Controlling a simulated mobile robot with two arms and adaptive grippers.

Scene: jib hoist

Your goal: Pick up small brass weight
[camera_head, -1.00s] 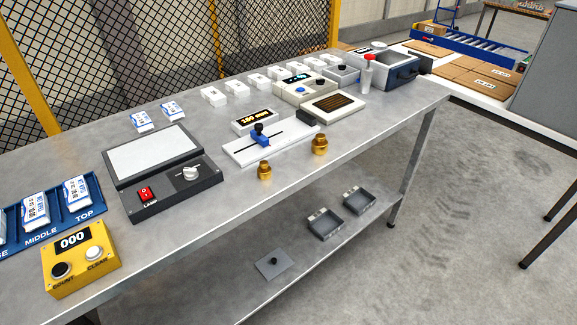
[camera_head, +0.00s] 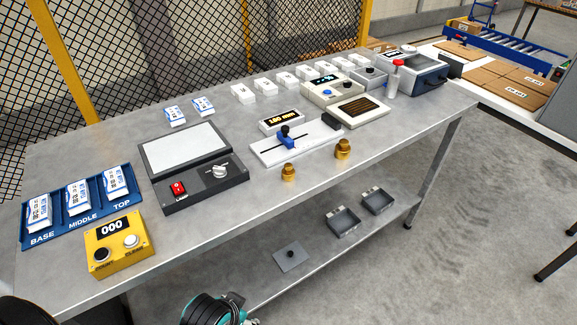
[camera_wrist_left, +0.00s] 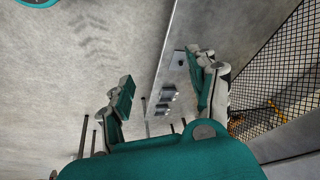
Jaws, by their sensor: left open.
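The small brass weight (camera_head: 289,172) stands upright near the front edge of the grey workbench (camera_head: 240,205), in front of the white slide gauge with the blue slider (camera_head: 286,142). A larger brass weight (camera_head: 343,149) stands to its right, apart from it. My left gripper (camera_wrist_left: 162,88) shows in the left wrist view, its two teal fingers spread apart with nothing between them. Neither brass weight can be made out in that view. In the head view only part of my teal and black arm shows at the bottom edge, below the bench front; no fingertips are visible there.
A blue tray (camera_head: 60,239) holds packets. The lower shelf holds two grey bins (camera_head: 343,222) and a flat plate (camera_head: 290,257). Bench around the small weight's front is clear.

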